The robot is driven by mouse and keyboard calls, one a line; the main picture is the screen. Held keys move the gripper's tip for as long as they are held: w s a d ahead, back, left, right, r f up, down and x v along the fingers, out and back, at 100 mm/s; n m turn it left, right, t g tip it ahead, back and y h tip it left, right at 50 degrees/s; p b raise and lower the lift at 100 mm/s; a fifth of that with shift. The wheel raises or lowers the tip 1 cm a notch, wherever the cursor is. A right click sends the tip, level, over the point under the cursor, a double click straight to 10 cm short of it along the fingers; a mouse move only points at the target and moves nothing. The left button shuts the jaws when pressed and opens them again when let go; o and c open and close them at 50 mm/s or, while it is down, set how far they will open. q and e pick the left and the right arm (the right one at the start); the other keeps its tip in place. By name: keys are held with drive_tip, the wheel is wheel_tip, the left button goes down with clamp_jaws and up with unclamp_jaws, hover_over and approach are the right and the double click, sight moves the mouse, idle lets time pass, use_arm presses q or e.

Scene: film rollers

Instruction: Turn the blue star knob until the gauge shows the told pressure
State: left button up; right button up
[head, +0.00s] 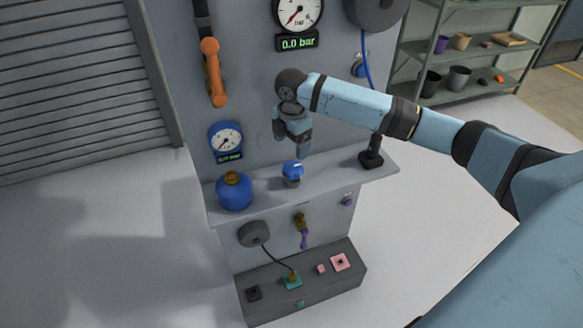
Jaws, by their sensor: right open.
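A blue knob (292,168) on a grey base stands on the ledge of the grey panel; it looks like the star knob, but its lobes are too small to make out. My right gripper (303,153) points down just above it, open and empty; I cannot tell whether a fingertip touches the knob. The large white gauge (297,12), cut by the top edge, has a red needle, and the display below it (297,42) reads 0.0 bar. A smaller blue-rimmed gauge (225,138) hangs lower left, its display too small to read. My left gripper is out of view.
A blue round vessel with a brass top (235,192) stands left of the knob on the ledge (330,180). A black upright item (371,153) stands to the right. An orange handle (212,72) hangs upper left. A grey control box (330,285) sits below.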

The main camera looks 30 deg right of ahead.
sight(291, 166)
wheel_tip(291, 166, down, 10)
drive_tip(key=shift+r, duration=0.25)
drive_tip(key=c, duration=0.9)
drive_tip(key=shift+r+m+p, duration=0.25)
drive_tip(key=shift+m+p, duration=0.35)
drive_tip(key=shift+p, duration=0.65)
drive_tip(key=m+p, duration=0.7)
drive_tip(key=p, duration=0.4)
drive_tip(key=shift+w+m, duration=0.15)
drive_tip(key=shift+m, duration=0.25)
drive_tip(key=m+p, duration=0.2)
drive_tip(key=shift+f+m, duration=0.1)
drive_tip(key=shift+m, duration=0.2)
drive_tip(key=shift+f+m, duration=0.1)
drive_tip(key=shift+m, duration=0.6)
drive_tip(key=shift+w+d+m+p, duration=0.1)
drive_tip(key=shift+m+p, duration=0.3)
drive_tip(key=shift+m, duration=0.5)
